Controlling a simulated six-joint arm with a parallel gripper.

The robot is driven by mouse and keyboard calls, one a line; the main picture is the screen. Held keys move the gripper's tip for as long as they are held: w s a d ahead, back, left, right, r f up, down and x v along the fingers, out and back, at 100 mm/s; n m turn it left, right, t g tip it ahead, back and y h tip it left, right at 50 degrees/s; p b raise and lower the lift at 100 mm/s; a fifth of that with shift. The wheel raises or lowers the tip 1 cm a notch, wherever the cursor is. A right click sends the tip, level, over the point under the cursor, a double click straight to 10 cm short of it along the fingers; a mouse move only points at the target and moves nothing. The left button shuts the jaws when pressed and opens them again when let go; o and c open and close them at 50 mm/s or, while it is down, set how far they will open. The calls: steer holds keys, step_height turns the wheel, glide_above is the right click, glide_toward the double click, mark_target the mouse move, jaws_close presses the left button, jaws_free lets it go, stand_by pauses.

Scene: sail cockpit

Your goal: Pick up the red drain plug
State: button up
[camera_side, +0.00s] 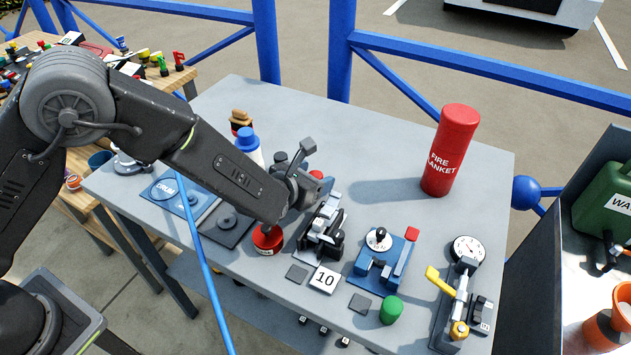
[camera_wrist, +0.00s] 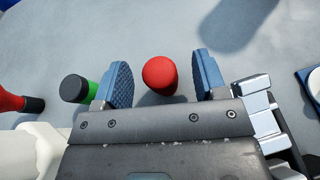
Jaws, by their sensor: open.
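The red drain plug (camera_wrist: 160,75) shows in the wrist view as a short, smooth red cylinder with a rounded top. It stands on the grey surface between the two blue ribbed fingers of my gripper (camera_wrist: 161,62). The fingers are open, with a visible gap on each side of the plug. In the side view my gripper (camera_side: 299,188) is low over the middle of the grey table. A small red piece (camera_side: 316,175) peeks out behind it; I cannot tell for sure that it is the plug. The fingertips are mostly hidden there.
A green and black piece (camera_wrist: 80,88) lies just left of the left finger. A red-based piece (camera_side: 267,238) and a black clamp fixture (camera_side: 322,240) stand close to my gripper. A red fire blanket cylinder (camera_side: 450,150) stands back right. The table between is clear.

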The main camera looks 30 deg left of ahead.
steer(key=shift+c, duration=0.3)
steer(key=c, duration=0.9)
steer(key=shift+r, duration=0.1)
steer(key=shift+c, duration=0.2)
